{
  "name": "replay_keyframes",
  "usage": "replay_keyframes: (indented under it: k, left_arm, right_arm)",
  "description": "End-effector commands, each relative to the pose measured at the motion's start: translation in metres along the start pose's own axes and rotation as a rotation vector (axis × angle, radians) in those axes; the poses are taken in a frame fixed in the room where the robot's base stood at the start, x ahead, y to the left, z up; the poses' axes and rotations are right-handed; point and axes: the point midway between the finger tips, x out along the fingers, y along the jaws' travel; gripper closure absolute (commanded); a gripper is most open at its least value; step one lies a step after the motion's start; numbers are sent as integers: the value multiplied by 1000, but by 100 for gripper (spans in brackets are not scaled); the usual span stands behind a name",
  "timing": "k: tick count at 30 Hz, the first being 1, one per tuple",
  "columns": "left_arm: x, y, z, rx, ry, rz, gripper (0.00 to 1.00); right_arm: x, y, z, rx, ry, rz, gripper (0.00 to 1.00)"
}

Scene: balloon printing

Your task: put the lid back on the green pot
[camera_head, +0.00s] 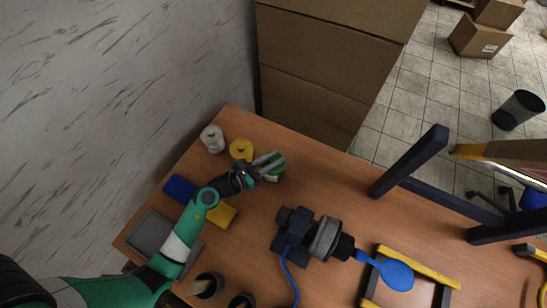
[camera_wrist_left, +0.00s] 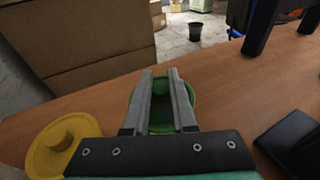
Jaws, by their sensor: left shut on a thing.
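My left gripper (camera_head: 274,161) reaches in over the green pot (camera_head: 276,177) near the back edge of the table. It is shut on the green lid (camera_wrist_left: 160,87), whose knob shows between the two grey fingers in the left wrist view. The round green rim of the pot (camera_wrist_left: 190,96) shows around and behind the fingers. The fingers hide much of the lid and pot, so I cannot tell whether the lid rests on the rim or is just above it. My right gripper is not in view.
A yellow pot (camera_head: 241,149) and a pale grey pot (camera_head: 212,138) stand to the left. A blue block (camera_head: 180,188), a yellow block (camera_head: 222,215) and a grey tray (camera_head: 152,233) lie nearer. A dark machine (camera_head: 293,235) stands to the right. Cardboard boxes (camera_head: 320,80) rise behind the table.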

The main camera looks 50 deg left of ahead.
Motion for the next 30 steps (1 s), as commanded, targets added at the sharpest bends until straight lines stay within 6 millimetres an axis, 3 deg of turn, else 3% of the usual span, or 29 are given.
replay_keyframes:
  k: [28,29,30]
  left_arm:
    - [0,0,0,1,-1,1,100]
    - [0,0,0,1,-1,1,70]
    - [0,0,0,1,-1,1,63]
  right_arm:
    - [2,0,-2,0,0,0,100]
    - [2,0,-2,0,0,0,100]
    - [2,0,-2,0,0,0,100]
